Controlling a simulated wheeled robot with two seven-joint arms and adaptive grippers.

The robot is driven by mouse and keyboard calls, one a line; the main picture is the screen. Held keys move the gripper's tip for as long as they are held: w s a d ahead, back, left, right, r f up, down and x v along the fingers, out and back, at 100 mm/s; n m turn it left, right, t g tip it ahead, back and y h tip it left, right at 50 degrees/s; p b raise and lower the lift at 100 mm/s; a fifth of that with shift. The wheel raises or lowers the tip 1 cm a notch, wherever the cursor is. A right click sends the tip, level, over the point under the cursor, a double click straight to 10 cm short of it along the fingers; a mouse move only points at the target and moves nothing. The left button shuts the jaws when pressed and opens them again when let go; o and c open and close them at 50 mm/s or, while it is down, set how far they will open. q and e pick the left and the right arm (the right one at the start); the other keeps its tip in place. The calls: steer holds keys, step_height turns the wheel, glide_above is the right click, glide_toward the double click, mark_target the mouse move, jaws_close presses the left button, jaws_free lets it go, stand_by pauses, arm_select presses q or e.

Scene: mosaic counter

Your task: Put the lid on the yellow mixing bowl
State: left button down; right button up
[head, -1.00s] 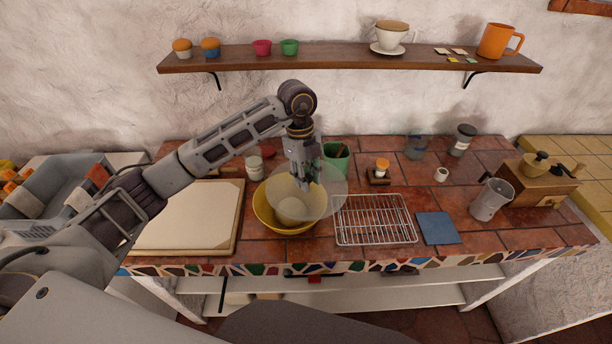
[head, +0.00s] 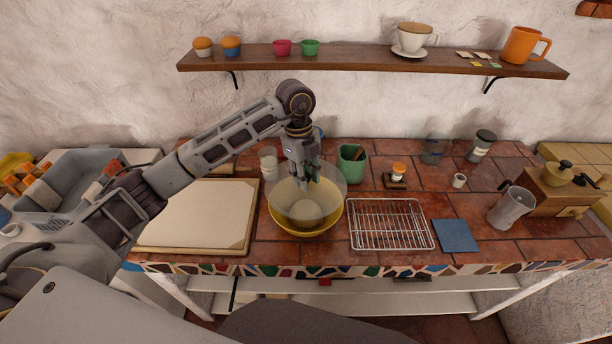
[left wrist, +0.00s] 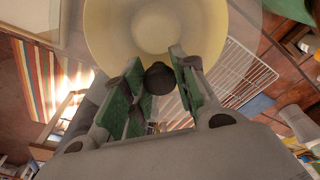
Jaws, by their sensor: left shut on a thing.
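The yellow mixing bowl (head: 304,232) stands on the tiled counter, right of the pale board. My left gripper (head: 308,182) is shut on the dark knob of the clear, see-through lid (head: 334,188). The lid hangs over the bowl, and the bowl's inside shows through it. I cannot tell how large the gap between lid and rim is. In the left wrist view the green-padded fingers of my left gripper (left wrist: 160,85) flank the black knob (left wrist: 159,78), with the yellow bowl (left wrist: 103,30) beyond. My right gripper is not in view.
A pale board (head: 195,215) lies left of the bowl, a wire rack (head: 390,224) close on its right. A green container (head: 352,166) and a glass jar (head: 268,160) stand behind. A blue tile (head: 455,236) and a metal pot (head: 510,207) are farther right.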

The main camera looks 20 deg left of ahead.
arm_select(q)
steer(key=shift+f, duration=0.15)
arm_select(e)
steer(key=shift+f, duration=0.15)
arm_select(q)
steer(key=shift+f+b, duration=1.05)
steer(key=shift+f, duration=0.35)
steer(key=shift+f+b, duration=0.5)
steer(key=shift+f, duration=0.2)
steer(key=shift+f+b, duration=0.3)
steer(key=shift+f, duration=0.3)
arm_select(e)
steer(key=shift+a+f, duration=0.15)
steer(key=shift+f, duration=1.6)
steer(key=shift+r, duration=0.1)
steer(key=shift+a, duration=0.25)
arm_select(q)
steer(key=shift+f, duration=0.3)
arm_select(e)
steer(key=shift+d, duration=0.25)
